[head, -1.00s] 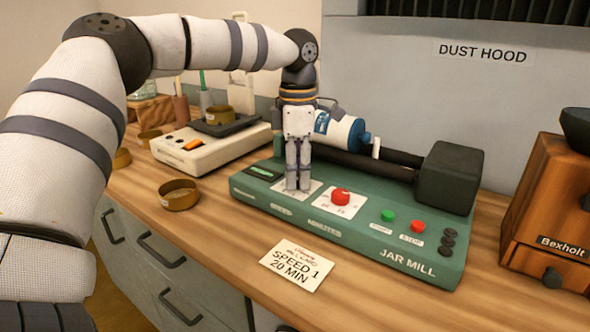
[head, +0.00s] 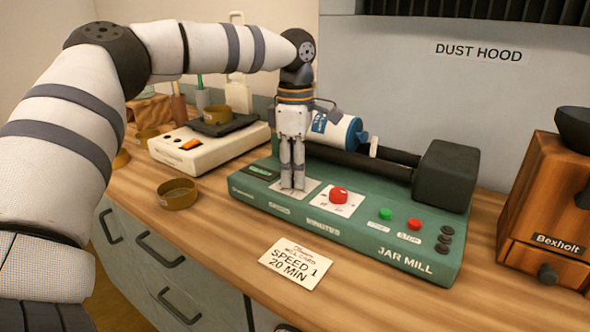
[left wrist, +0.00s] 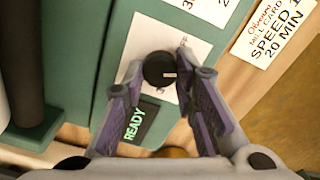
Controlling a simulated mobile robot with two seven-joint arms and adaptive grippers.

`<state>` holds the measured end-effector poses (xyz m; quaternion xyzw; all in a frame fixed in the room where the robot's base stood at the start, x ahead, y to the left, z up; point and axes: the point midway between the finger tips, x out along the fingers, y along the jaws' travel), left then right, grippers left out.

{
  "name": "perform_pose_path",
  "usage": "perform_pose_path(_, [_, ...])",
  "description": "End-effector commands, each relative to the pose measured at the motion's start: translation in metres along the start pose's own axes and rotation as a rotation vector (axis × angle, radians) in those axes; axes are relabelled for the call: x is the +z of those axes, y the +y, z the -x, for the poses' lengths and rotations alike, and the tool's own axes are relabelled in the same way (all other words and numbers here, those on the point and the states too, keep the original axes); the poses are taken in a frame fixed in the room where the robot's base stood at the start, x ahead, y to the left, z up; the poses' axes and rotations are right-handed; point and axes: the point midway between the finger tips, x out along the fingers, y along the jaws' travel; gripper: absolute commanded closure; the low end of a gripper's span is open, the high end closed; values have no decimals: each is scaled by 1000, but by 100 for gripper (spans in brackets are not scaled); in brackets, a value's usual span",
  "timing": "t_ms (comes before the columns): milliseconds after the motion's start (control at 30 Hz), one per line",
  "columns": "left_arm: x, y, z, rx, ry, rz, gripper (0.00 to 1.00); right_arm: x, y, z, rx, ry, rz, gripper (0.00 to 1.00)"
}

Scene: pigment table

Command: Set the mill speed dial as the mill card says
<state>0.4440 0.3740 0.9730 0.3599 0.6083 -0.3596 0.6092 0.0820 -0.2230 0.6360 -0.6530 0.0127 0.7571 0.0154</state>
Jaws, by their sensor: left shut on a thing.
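The green jar mill (head: 350,228) stands on the wooden counter. The mill card (head: 296,263) lies in front of it and reads "SPEED 1, 20 MIN"; it also shows in the left wrist view (left wrist: 268,35). My left gripper (head: 292,186) points down at the mill's left white plate. In the left wrist view its fingers (left wrist: 165,85) are shut on a black dial (left wrist: 160,69) with a pale pointer line. The plate's scale marks are mostly hidden or too blurred to read. A display (left wrist: 140,121) beside the dial reads "READY". My right gripper is in neither view.
A red knob (head: 339,194) sits on the plate right of my gripper, then a green button (head: 386,214) and a red button (head: 415,224). A blue-and-white jar (head: 342,131) lies on the rollers behind. A brass bowl (head: 178,193) stands left on the counter.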

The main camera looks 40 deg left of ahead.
Motion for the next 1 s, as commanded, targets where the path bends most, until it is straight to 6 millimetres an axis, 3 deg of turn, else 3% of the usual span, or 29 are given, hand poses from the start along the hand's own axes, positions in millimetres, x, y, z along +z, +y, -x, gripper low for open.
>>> perform_pose_path(67, [1,-1,-2,-6,1,-1,100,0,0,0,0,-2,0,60])
perform_pose_path(100, [1,-1,-2,-6,1,-1,65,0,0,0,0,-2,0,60])
perform_pose_path(167, [0,-1,-2,-5,1,-1,53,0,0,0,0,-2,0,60])
perform_pose_path(433, [0,0,0,-2,1,0,53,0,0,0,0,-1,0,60])
perform_pose_path(533, [1,0,10,1,0,1,53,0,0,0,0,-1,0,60])
perform_pose_path(800, [1,1,80,2,0,1,53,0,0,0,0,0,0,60])
perform_pose_path(1000, [1,0,113,-1,1,0,53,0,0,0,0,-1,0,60])
